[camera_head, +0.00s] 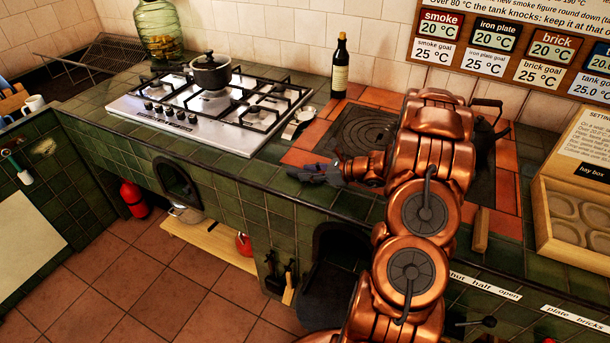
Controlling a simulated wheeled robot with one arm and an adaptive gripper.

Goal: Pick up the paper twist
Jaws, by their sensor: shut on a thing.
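My gripper (304,173) is low over the green tiled counter (272,176), in front of the hob and left of the iron plate. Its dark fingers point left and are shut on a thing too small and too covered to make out. I cannot pick out the paper twist for certain anywhere in the view. My copper arm hides part of the counter on the right.
A gas hob (210,108) carries a black pot (211,73). A pale scoop-like item (298,124) lies by its right corner. A dark bottle (340,68) stands behind the round iron plate (366,132). A black kettle (486,126) and wooden hay box (570,215) are right.

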